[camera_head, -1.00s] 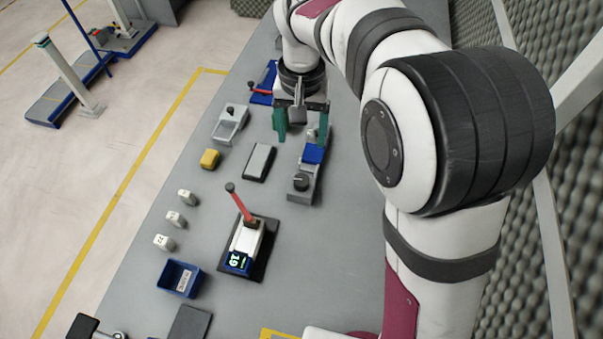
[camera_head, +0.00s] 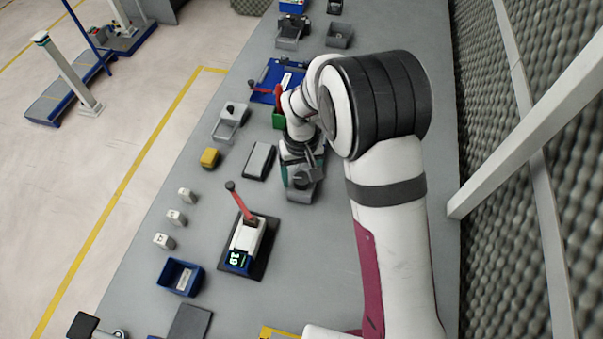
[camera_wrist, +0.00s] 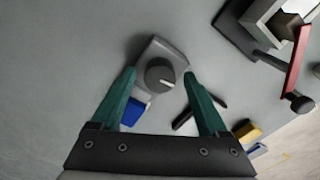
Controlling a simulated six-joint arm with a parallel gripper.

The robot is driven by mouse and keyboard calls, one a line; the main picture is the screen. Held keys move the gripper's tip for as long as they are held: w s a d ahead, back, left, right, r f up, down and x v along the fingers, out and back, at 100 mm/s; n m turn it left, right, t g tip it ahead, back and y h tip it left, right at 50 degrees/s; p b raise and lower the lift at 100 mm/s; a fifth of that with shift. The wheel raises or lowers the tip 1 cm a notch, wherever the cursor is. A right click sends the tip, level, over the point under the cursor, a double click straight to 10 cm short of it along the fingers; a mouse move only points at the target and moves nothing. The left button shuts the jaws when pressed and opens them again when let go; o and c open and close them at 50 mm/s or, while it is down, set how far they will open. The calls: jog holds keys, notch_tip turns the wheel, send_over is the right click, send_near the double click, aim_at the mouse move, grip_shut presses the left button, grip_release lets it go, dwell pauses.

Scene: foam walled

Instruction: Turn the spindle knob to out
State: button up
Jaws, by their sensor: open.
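The spindle knob (camera_wrist: 160,74) is a round dark grey knob with a pale pointer line, set on a light grey block (camera_wrist: 165,48). In the wrist view it lies between and beyond my gripper's fingertips (camera_wrist: 160,75); its pointer aims to the right and slightly down. I cannot read any mark for out. In the head view the knob (camera_head: 302,178) shows just past my gripper (camera_head: 302,172), which partly covers the device. My gripper's green fingers are apart, on either side of the knob, and nothing is between them in a grip. A blue part (camera_wrist: 134,112) shows by the left finger.
A device with a red lever (camera_head: 242,205) and a lit display stands nearby. A foam wall (camera_head: 520,200) bounds the right side.

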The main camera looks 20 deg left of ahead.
jog(key=shift+c, duration=0.2)
grip_shut()
dwell(0.4)
jog(key=m, duration=0.3)
jog(key=shift+m, duration=2.3)
jog(key=shift+o, duration=0.2)
grip_release()
